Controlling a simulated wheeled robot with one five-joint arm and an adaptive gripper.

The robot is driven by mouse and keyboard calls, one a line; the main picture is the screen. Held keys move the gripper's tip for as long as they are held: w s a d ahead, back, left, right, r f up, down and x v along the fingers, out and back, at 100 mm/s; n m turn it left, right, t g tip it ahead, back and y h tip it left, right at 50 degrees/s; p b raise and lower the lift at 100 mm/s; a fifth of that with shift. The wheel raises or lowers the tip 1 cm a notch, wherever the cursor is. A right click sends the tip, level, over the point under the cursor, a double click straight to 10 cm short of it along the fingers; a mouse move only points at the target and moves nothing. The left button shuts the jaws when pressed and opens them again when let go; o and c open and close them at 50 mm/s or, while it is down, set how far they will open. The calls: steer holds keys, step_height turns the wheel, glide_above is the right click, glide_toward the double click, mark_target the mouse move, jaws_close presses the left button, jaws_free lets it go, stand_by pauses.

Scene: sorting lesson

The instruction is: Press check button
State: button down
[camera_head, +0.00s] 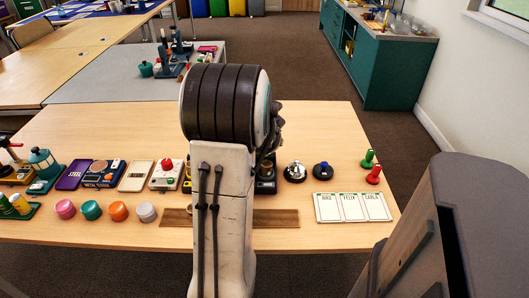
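No button in view has a readable check label. A dark blue domed button (322,170) sits on the wooden table, right of my arm. A silver bell-like dome (295,171) on a dark base stands just left of it. A white box with a red knob or button (166,174) sits left of my arm. My arm rises through the middle of the view and hides part of the table. A dark part at its right side (275,125) may belong to my gripper. Its fingertips are hidden, and I see no contact with any button.
A three-panel name card (353,207) lies at the table's right. Green (367,159) and red (374,174) pegs stand behind it. Several coloured pots (91,210) and devices line the left. A wooden strip (178,217) lies in front. The table's back half is mostly clear.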

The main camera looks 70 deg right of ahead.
steer(key=shift+f+b, duration=0.9)
steer(key=shift+b, duration=0.25)
stand_by(0.9)
steer(key=shift+r, duration=0.1)
stand_by(0.4)
steer(key=shift+r+p, duration=0.6)
steer(key=shift+r, duration=0.2)
steer(key=shift+r+p, duration=1.65)
steer(key=shift+r, duration=0.9)
